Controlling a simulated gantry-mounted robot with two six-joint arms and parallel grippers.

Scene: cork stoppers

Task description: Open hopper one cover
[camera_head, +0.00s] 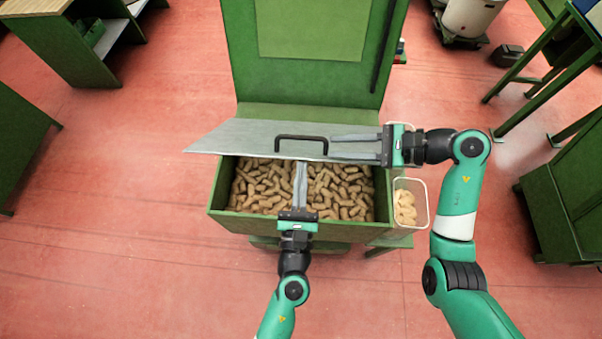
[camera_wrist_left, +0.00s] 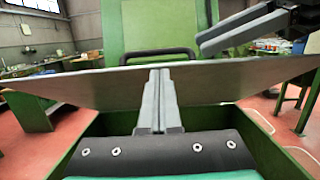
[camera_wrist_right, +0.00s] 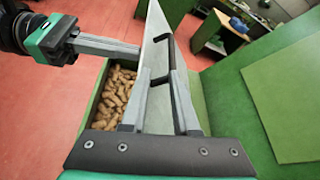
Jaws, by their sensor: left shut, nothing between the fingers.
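The green hopper (camera_head: 219,190) holds many corks (camera_head: 345,190). Its grey cover (camera_head: 235,138) is partly raised and tilted, with the front edge lifted above the corks. A black handle (camera_head: 301,137) is on the cover's upper face; it also shows in the left wrist view (camera_wrist_left: 158,53). My left gripper (camera_head: 300,166) is shut and empty, fingertips at the cover's front edge; whether they touch it is unclear. My right gripper (camera_head: 332,146) reaches in from the right side. In the right wrist view its fingers (camera_wrist_right: 160,85) stand apart, with the cover (camera_wrist_right: 156,35) between them.
A clear container of pale pieces (camera_head: 406,205) hangs at the hopper's right side, close to my right arm. A tall green panel (camera_head: 320,75) stands behind the cover. The red floor is open to the left and front.

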